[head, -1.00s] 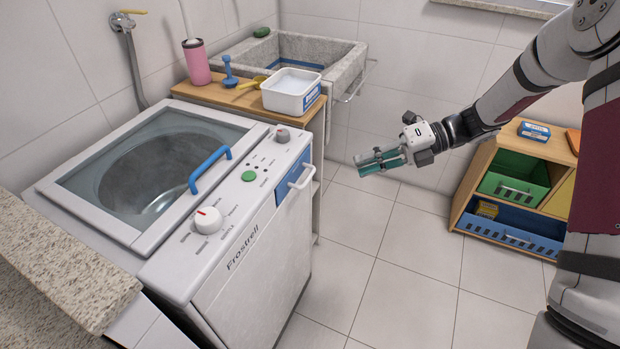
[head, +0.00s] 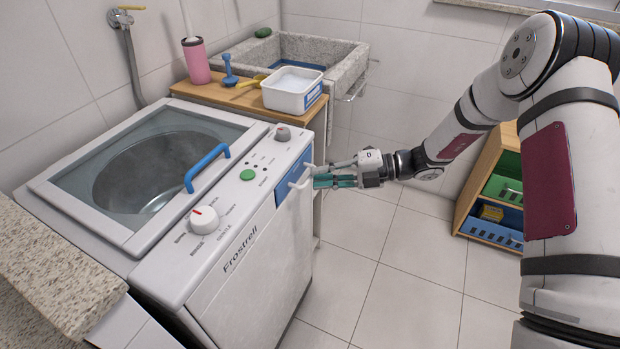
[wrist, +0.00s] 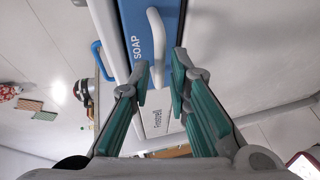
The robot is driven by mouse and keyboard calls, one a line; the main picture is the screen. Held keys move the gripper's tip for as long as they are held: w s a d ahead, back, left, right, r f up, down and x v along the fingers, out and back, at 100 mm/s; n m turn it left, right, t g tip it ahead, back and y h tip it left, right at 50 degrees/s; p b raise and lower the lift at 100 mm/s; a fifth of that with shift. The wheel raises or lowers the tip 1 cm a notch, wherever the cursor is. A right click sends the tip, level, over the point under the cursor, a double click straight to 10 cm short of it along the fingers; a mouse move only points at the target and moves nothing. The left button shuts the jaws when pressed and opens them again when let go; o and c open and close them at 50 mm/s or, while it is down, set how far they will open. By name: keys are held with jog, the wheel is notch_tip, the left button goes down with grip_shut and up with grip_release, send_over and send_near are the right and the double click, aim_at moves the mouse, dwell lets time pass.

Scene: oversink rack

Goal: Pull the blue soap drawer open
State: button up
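The blue soap drawer (head: 290,180) is set in the front of the white washing machine (head: 240,262), at its upper right, and looks shut. Its white handle (head: 302,178) stands out from the blue face; it also shows in the wrist view (wrist: 156,38), beside the word SOAP on the drawer (wrist: 137,45). My gripper (head: 322,174) is at the handle, with its fingertips pointing at the drawer. In the wrist view my gripper (wrist: 160,76) is open, with one teal-padded finger on each side of the handle's lower end. I cannot tell whether either finger touches it.
A wooden shelf with a white tub (head: 292,92) and a pink tumbler (head: 196,60) stands behind the machine. A stone sink (head: 345,70) is at the back. A wooden cubby (head: 470,212) stands at the right. The tiled floor (head: 375,290) before the machine is clear.

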aim_at(310, 176)
jog(key=shift+x, duration=1.7)
grip_shut()
jog(key=s+d+p, duration=0.2)
jog(key=s+d, duration=0.1)
jog(key=d, duration=0.5)
jog(key=shift+d, duration=0.35)
grip_release()
